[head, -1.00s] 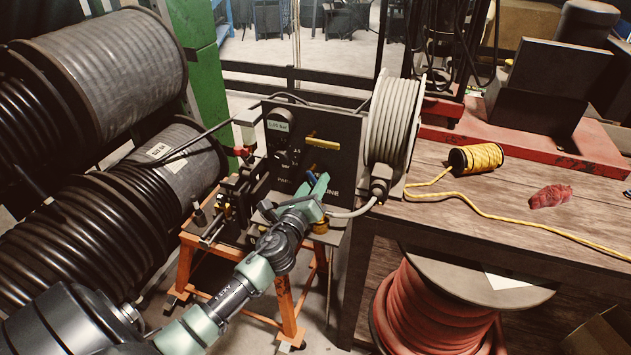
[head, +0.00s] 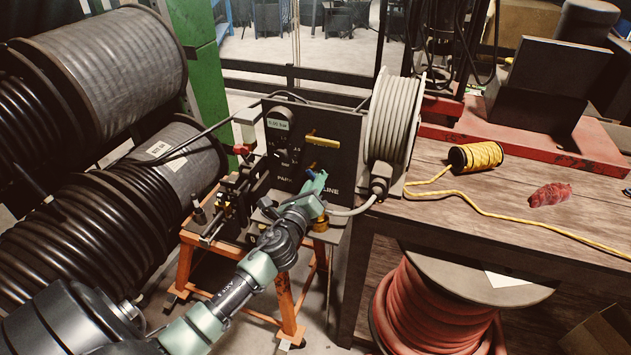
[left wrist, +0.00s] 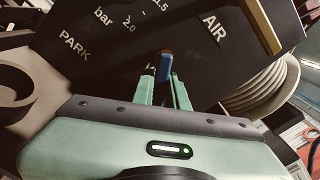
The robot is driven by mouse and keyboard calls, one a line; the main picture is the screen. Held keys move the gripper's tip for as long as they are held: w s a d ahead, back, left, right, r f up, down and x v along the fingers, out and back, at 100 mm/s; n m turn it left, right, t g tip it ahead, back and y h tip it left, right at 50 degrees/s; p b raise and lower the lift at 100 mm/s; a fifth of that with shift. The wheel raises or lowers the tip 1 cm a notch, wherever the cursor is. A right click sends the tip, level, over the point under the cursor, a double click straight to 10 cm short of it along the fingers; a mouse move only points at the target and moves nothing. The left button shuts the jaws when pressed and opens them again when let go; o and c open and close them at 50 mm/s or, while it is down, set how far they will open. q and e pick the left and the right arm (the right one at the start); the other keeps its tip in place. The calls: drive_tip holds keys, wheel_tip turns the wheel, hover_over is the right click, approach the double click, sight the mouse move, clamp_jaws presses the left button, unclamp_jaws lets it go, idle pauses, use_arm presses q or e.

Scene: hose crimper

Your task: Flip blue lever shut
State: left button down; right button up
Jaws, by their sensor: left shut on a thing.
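The blue lever (head: 311,168) is on the lower part of the dark crimper panel (head: 345,125). It sticks up at the tips of my left gripper (head: 317,179), which hides its lower part. The left wrist view shows the blue lever (left wrist: 165,66) between the two green fingers (left wrist: 165,82), which are shut on it. My right gripper is in neither view.
A yellow handle (head: 323,142) sits above the lever on the panel. A grey hose reel (head: 393,120) stands close on the right. Large black hose drums fill the left. A wooden bench (head: 480,205) holds a yellow cord spool (head: 476,157) and a red rag (head: 550,195).

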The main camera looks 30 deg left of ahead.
use_arm(q)
drive_tip(key=n, duration=0.3)
drive_tip(key=d+r+n, duration=0.1)
drive_tip(key=n, duration=0.1)
drive_tip(key=shift+w, duration=0.1)
drive_tip(key=n, duration=0.2)
drive_tip(key=r+n+p, duration=0.1)
drive_tip(key=n, duration=0.2)
drive_tip(key=shift+d+r, duration=0.1)
drive_tip(key=shift+r, duration=0.05)
drive_tip(key=shift+n, duration=0.4)
drive_tip(key=c, duration=1.4)
unclamp_jaws()
drive_tip(key=b+v, duration=0.1)
drive_tip(key=v, duration=0.6)
drive_tip(key=shift+s, duration=0.4)
